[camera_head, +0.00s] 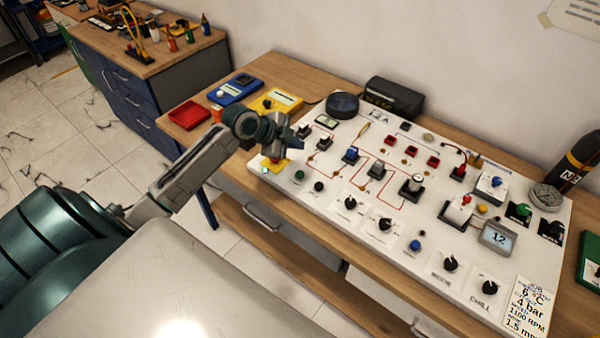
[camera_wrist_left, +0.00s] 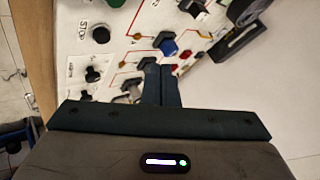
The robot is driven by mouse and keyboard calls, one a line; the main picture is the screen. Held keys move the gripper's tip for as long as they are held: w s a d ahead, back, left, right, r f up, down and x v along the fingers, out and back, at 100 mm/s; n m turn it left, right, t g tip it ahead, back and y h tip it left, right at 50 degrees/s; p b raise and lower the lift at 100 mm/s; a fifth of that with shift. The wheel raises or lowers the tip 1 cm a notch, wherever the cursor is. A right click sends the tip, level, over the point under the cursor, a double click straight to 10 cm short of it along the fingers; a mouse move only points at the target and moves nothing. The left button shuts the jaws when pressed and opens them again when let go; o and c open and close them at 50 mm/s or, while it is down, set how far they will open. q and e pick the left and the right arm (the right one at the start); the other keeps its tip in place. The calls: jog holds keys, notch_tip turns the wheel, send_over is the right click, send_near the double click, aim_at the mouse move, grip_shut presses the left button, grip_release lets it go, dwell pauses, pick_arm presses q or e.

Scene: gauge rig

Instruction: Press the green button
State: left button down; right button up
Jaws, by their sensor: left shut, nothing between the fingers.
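A small dark green round button (camera_head: 300,175) sits on the front left part of the white panel (camera_head: 330,208), with a black one (camera_head: 319,187) beside it. A larger green knob (camera_head: 519,212) sits on a black base at the panel's right side. My left gripper (camera_head: 277,156) is above the panel's left end, up and left of the green button and apart from it. In the left wrist view its fingers (camera_wrist_left: 159,82) are shut together and empty over the panel. My right gripper is not in view.
Several switches and dials crowd the panel, with a small display (camera_head: 499,237) at right. A black box (camera_head: 393,97) stands behind it.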

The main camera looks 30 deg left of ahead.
aim_at(296, 174)
pick_arm(q)
notch_tip(296, 174, down, 8)
jog(key=b, duration=0.6)
jog(key=shift+f, duration=0.45)
dwell(0.4)
dwell(0.9)
jog(key=shift+f, duration=0.1)
jog(key=shift+f+b, duration=0.3)
jog(key=shift+b, duration=0.15)
